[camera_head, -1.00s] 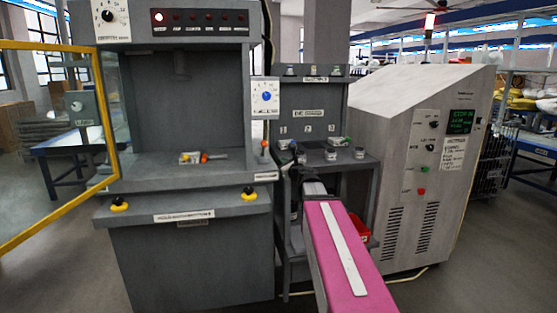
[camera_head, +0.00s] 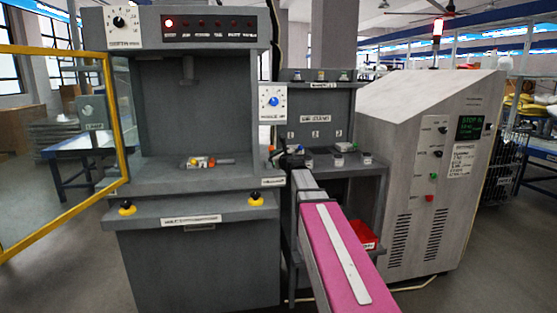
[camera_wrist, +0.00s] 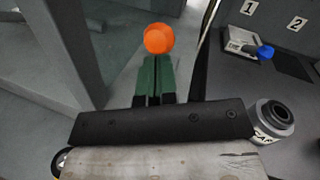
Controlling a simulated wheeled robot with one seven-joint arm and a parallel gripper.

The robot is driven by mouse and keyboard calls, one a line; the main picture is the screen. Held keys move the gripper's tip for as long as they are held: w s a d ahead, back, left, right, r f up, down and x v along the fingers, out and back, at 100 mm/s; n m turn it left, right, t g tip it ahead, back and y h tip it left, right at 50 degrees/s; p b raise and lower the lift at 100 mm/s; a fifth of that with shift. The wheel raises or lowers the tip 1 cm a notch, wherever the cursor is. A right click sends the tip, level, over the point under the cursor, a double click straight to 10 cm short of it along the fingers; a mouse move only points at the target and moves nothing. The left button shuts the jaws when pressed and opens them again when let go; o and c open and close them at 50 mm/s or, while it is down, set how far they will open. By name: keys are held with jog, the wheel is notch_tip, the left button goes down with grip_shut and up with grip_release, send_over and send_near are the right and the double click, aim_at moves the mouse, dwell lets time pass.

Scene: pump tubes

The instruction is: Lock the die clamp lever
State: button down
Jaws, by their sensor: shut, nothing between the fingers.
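An orange ball knob (camera_head: 271,149) shows at the right front edge of the press bed, close to my gripper (camera_head: 285,160). I take it for the die clamp lever's knob; the lever's shaft is not clearly visible. In the wrist view the orange ball (camera_wrist: 158,39) appears just beyond the tips of my green-padded gripper (camera_wrist: 156,62). The fingers are closed together with nothing between them. Whether they touch the knob I cannot tell. A small die (camera_head: 197,162) with orange and yellow parts sits on the press bed (camera_head: 160,182).
The press's yellow-framed door (camera_head: 120,110) stands open at left. Right of the press is a grey rack (camera_head: 340,190) with numbered places and small parts. In the wrist view a part with a blue knob (camera_wrist: 265,52) lies there. A control cabinet (camera_head: 440,150) stands farther right.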

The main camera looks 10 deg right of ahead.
jog(key=shift+w+r, duration=0.3)
jog(key=shift+r, duration=0.15)
dwell(0.3)
jog(key=shift+w+r, duration=1.75)
jog(key=shift+w, duration=0.05)
jog(key=s+d+r, duration=0.1)
jog(key=s+d, duration=0.1)
jog(key=s, duration=0.4)
jog(key=s+d+r, duration=0.2)
jog(key=s, duration=0.4)
jog(key=shift+d, duration=0.3)
